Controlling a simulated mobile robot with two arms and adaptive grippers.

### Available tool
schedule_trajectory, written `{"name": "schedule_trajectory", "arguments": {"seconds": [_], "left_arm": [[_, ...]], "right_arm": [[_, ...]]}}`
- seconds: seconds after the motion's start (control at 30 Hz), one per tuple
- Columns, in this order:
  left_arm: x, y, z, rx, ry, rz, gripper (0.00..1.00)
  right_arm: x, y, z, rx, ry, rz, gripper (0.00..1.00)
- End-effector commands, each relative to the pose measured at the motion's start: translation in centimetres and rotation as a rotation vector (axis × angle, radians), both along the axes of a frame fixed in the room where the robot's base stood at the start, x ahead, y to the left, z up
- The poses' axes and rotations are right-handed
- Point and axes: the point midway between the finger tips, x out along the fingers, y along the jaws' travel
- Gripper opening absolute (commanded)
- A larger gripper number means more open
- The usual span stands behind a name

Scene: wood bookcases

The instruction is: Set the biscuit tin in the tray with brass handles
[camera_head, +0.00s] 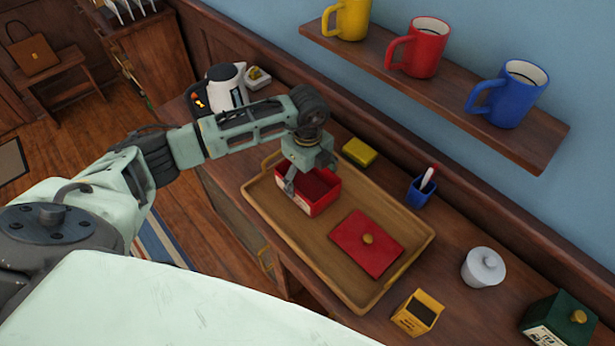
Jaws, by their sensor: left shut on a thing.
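The biscuit tin is most likely the open red tin (322,201), upright at the far left part of the wooden tray with brass handles (375,289). A red lid with a brass knob (366,246) lies flat in the tray, apart from the tin. My left gripper (291,188) points down at the tin and is shut on its near left wall. I cannot tell whether the tin's base touches the tray floor. The gripper hides part of the tin's left side. My right gripper is not in view.
A wall shelf (440,88) with mugs hangs above.

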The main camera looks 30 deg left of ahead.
Motion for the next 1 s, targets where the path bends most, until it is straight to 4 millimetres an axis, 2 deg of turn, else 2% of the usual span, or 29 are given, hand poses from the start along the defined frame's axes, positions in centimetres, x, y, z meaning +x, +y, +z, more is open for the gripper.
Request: {"name": "schedule_trajectory", "arguments": {"seconds": [0.03, 0.23, 0.57, 0.7, 0.83, 1.0], "left_arm": [[0.0, 0.0, -0.2, 0.0, 0.0, 0.0, 0.82], [0.0, 0.0, -0.1, 0.0, 0.0, 0.0, 1.0], [0.0, 0.0, -0.1, 0.0, 0.0, 0.0, 1.0], [0.1, 0.0, 0.5, -0.001, -0.002, 0.0, 1.0], [0.1, 0.0, 2.3, -0.001, -0.005, -0.002, 1.0], [0.2, 0.0, 6.1, -0.001, -0.006, -0.002, 1.0]], "right_arm": [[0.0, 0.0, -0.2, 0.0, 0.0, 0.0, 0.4], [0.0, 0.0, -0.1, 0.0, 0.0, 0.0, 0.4], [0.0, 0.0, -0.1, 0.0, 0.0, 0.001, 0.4], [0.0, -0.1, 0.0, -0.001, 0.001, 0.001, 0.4], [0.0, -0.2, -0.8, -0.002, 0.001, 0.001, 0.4], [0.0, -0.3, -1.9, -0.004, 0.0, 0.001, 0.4]]}}
